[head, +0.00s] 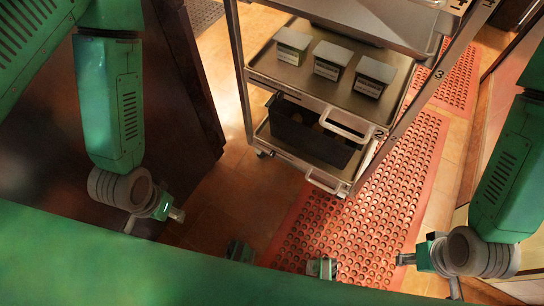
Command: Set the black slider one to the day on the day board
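I see neither the day board nor the black slider in the head view. My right gripper (430,272) is at the lower right, above the red mat. Its two fingers are spread apart with nothing between them. My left gripper (153,220) is at the lower left, in front of a dark panel. Its fingers also stand apart, and I see nothing held.
A metal cart (262,72) with numbered shelves stands ahead. Its middle shelf holds three small labelled boxes (331,60); a black bin (308,133) sits below. A red perforated mat (345,230) covers the floor. A dark cabinet (185,90) is at the left.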

